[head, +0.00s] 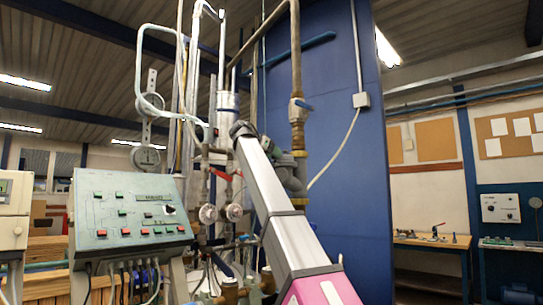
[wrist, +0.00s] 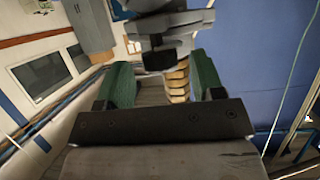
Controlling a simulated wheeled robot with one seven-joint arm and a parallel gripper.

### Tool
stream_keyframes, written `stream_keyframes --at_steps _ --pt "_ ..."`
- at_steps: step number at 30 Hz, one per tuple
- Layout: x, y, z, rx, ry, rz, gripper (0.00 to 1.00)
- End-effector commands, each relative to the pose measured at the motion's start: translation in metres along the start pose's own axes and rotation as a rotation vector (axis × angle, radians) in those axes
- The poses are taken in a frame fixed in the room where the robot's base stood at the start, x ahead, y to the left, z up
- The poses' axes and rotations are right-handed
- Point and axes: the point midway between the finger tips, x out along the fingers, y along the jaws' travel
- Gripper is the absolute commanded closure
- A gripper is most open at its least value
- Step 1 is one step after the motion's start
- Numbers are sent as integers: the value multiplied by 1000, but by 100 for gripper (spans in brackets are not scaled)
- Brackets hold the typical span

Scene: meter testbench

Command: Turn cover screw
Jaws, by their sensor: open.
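In the wrist view, my gripper (wrist: 161,80) is open, with a green finger on each side. A grey fitting with a dark knob-like part (wrist: 158,58) is at the top of that view, roughly between the fingertips. I cannot tell whether this dark part is the cover screw, or whether the fingers touch it. In the head view, my arm reaches up to the pipework in front of the blue panel. A grey valve or meter body (head: 293,172) shows just right of my arm. No cover screw can be clearly picked out there.
A green control console (head: 128,222) with buttons stands at the left. Pipes, a red-handled valve (head: 220,175) and round gauges (head: 208,213) crowd the space left of my arm. A blue panel (head: 340,130) is behind. A workbench (head: 432,242) stands at the far right.

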Motion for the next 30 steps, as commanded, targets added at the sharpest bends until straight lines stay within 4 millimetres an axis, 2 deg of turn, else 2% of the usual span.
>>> stream_keyframes --at_steps 8,9,13,23,30 --pt "2 0 0 0 0 -1 38" --pt "2 0 0 0 0 -1 45" --pt "2 0 0 0 0 -1 87" --pt "1 1 0 -9 2 -23 88" --pt "2 5 1 -53 1 -130 88"
